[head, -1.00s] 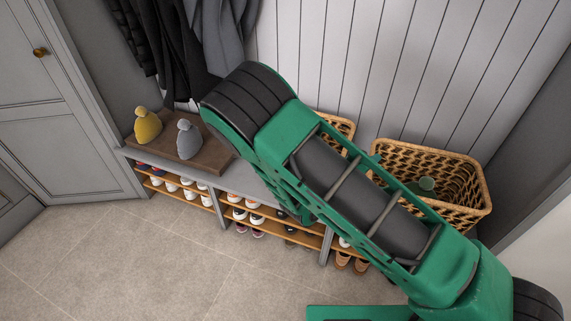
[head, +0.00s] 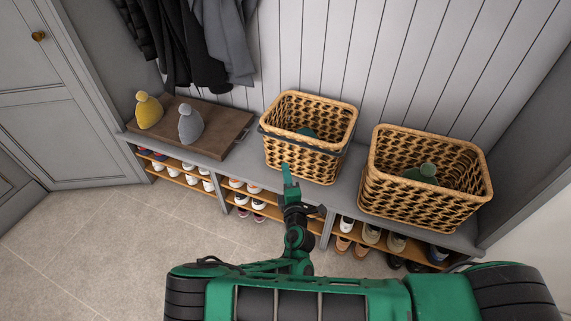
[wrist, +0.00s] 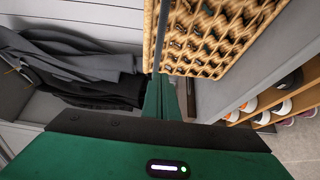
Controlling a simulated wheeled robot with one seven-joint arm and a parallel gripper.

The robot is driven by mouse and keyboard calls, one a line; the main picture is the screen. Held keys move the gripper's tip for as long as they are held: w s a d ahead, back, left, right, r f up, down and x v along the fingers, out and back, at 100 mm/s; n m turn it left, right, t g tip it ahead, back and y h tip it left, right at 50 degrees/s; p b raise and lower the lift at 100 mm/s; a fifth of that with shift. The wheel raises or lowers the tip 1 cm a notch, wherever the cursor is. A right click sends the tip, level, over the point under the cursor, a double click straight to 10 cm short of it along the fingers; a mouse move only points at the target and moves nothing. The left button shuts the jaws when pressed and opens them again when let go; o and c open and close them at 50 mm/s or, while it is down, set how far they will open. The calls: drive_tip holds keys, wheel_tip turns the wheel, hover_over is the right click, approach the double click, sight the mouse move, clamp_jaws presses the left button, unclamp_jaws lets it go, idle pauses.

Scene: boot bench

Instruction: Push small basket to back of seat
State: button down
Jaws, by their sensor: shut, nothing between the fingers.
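The small basket (head: 309,157) is woven, with a dark band below its rim and something green inside. It stands upright on the grey bench seat (head: 345,190), left of a larger basket. My gripper (head: 287,170) is shut and empty, its fingertips at the front face of the small basket in the head view. I cannot tell whether they touch it. In the wrist view, the basket (wrist: 215,35) fills the top middle, just beyond the green fingers (wrist: 162,95).
The larger woven basket (head: 425,182) stands to the right with green items inside. A brown board (head: 215,140) with a yellow hat (head: 149,112) and a grey hat (head: 190,125) lies to the left. Dark coats (head: 190,45) hang above. Shoes (head: 240,184) fill the shelves below.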

approach(287, 141)
drive_tip(key=w+a, duration=0.2)
drive_tip(key=a, duration=0.1)
drive_tip(key=w, duration=0.1)
drive_tip(key=w+d, duration=0.1)
drive_tip(key=w, duration=0.1)
drive_tip(key=shift+d, duration=0.25)
drive_tip(key=shift+w+d+r, duration=0.1)
drive_tip(key=shift+w+d, duration=0.2)
drive_tip(key=shift+w, duration=0.15)
